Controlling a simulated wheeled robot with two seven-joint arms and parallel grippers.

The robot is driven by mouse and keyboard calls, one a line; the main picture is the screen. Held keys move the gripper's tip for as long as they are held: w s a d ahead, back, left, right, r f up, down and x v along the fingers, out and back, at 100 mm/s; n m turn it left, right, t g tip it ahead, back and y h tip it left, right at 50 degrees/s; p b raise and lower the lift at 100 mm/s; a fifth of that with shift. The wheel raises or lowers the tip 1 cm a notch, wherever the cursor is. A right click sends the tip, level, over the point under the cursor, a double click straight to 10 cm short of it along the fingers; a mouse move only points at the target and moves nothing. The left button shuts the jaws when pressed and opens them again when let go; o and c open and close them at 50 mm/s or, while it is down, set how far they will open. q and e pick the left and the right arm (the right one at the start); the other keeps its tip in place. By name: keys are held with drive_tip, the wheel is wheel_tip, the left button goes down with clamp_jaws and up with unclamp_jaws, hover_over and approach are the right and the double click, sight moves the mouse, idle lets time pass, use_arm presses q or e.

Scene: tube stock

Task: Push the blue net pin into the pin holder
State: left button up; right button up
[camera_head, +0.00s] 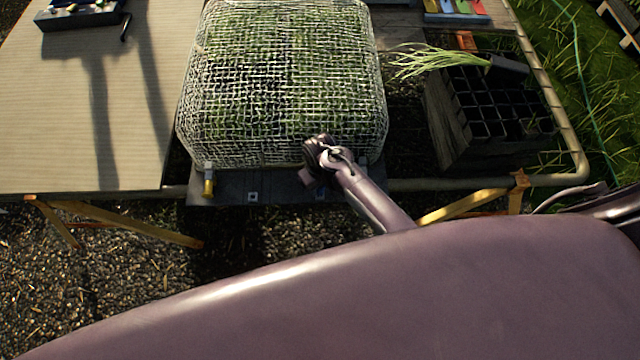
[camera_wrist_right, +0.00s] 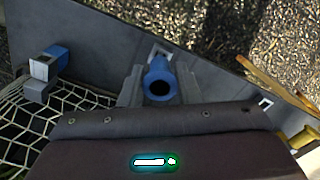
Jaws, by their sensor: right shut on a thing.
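The blue net pin (camera_wrist_right: 159,80) is a blue cylinder with a dark hole in its near end. It sits between the fingers of my right gripper (camera_wrist_right: 158,88), which is shut on it. In the head view my right gripper (camera_head: 320,160) is at the front edge of the net-covered mound (camera_head: 285,85), over the grey board; the pin cannot be made out there. A small pale square mark (camera_wrist_right: 160,50) on the grey board (camera_wrist_right: 110,40) shows just beyond the pin. I cannot tell which part is the pin holder, or whether the pin touches it. My left gripper is out of view.
A blue-and-grey block (camera_wrist_right: 48,64) stands beside the net, left in the wrist view. A yellow fitting (camera_head: 208,182) stands at the board's left end. A black cell tray (camera_head: 500,110) is at the right. Gravel (camera_head: 90,270) lies below.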

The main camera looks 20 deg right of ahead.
drive_tip(key=shift+f+b, duration=0.4)
drive_tip(key=shift+f, duration=0.2)
drive_tip(key=o, duration=1.9)
drive_tip(key=shift+r, duration=0.15)
drive_tip(key=shift+r+p, duration=1.1)
drive_tip(key=shift+p, duration=0.25)
drive_tip(key=shift+r+p, duration=0.6)
drive_tip(key=shift+r, duration=2.15)
